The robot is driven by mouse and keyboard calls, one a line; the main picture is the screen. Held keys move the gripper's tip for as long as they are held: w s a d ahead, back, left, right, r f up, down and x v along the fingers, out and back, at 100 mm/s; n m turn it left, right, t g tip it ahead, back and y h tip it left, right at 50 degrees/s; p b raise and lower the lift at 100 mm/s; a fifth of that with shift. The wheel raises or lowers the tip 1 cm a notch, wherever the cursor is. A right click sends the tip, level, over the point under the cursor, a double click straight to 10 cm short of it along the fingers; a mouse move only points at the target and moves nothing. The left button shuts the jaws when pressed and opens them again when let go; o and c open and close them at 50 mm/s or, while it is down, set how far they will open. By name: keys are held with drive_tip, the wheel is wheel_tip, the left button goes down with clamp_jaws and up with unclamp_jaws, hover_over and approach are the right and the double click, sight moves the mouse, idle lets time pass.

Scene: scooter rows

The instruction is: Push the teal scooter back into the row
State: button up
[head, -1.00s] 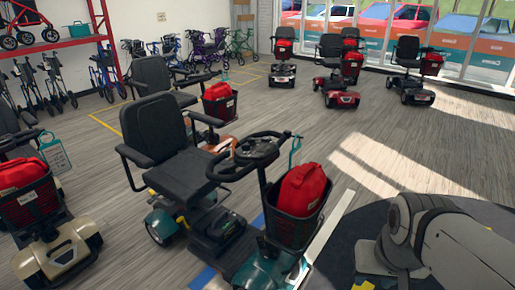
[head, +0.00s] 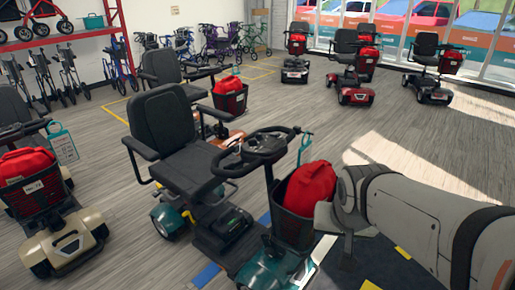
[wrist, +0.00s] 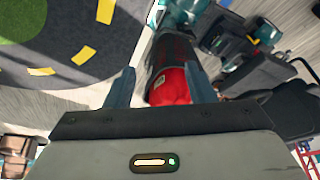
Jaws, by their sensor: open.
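The teal scooter (head: 275,268) stands in the head view's lower middle, with a black seat, a black tiller and teal body panels. Its front basket (head: 290,195) holds a red bag (head: 312,184) and faces the lower right. A teal tag loop hangs by the handlebar. My arm reaches in from the right, with its end close beside the basket. In the wrist view my gripper (wrist: 160,72) is open, with the red bag (wrist: 168,88) and basket showing between its fingers. I cannot tell whether it touches them.
A beige scooter (head: 65,240) stands at left and an orange one (head: 222,135) behind the teal one. Blue floor tape (head: 206,275) runs under the teal scooter. Several more scooters stand by the windows. Open floor (head: 290,120) lies between. Walkers and a red rack line the left wall.

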drive_tip(key=w+a+f+m+t+b, duration=0.1)
drive_tip(key=w+f+t+b, duration=0.15)
drive_tip(key=w, duration=0.35)
drive_tip(key=w+a+f+m+t+b, duration=0.1)
drive_tip(key=w+f+m+b, duration=0.15)
drive_tip(key=w, duration=0.35)
drive_tip(key=m+t+y+b, duration=0.7)
drive_tip(key=t+y+b, duration=0.15)
drive_tip(key=b, duration=0.45)
approach(249, 172)
drive_tip(key=d+x, duration=0.1)
drive_tip(key=x, duration=0.3)
drive_tip(key=shift+y, duration=0.45)
drive_tip(key=b+x, duration=0.1)
drive_tip(key=x, duration=0.7)
drive_tip(key=shift+a+f, duration=0.15)
drive_tip(key=shift+a, duration=0.05)
drive_tip(key=shift+c, duration=0.2)
